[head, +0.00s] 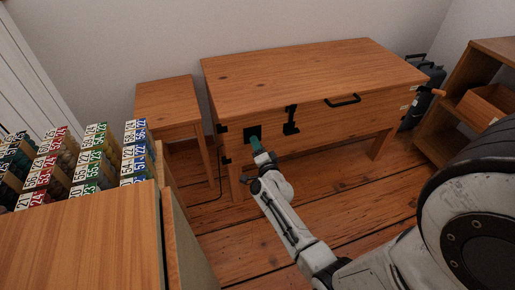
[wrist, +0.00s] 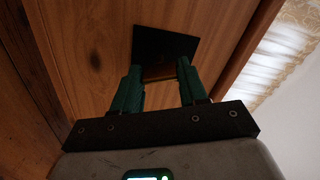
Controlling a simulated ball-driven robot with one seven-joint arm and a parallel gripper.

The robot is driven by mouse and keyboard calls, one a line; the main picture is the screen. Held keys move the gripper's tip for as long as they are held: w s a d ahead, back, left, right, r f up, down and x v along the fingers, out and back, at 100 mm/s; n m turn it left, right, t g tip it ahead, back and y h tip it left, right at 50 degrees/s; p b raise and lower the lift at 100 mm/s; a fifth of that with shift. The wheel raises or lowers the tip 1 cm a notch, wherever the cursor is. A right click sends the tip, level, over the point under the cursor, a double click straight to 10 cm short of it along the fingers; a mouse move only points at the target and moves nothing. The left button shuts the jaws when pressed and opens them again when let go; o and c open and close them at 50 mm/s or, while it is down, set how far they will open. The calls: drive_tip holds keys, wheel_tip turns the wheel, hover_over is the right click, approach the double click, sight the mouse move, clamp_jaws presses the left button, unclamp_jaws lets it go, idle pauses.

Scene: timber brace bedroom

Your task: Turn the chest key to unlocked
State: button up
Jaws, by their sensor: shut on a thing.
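The wooden chest (head: 300,72) stands against the back wall with its lid down. A black lock plate (head: 249,130) is on the left part of its front; it also shows in the wrist view (wrist: 165,43). My gripper (head: 254,139) reaches the plate with its green fingertips, and in the wrist view the two fingers (wrist: 159,68) stand on either side of a brownish key (wrist: 160,74) in front of the plate. The gripper is shut on the key. Most of the key is hidden, so its turn angle cannot be told.
A black latch (head: 291,120) and a black handle (head: 343,100) are on the chest front. A small table (head: 165,95) stands to its left, a wooden shelf (head: 455,105) to its right. Racks of numbered cards (head: 95,155) sit by the near cabinet (head: 80,240). The floor before the chest is clear.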

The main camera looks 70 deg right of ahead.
drive_tip(key=shift+m+b, duration=0.45)
drive_tip(key=shift+m, duration=1.65)
drive_tip(key=shift+s, duration=0.1)
drive_tip(key=o, duration=1.1)
drive_tip(key=shift+c, duration=0.2)
drive_tip(key=p+v, duration=0.3)
drive_tip(key=v, duration=0.7)
drive_tip(key=shift+s+a, duration=0.15)
drive_tip(key=shift+a, duration=0.15)
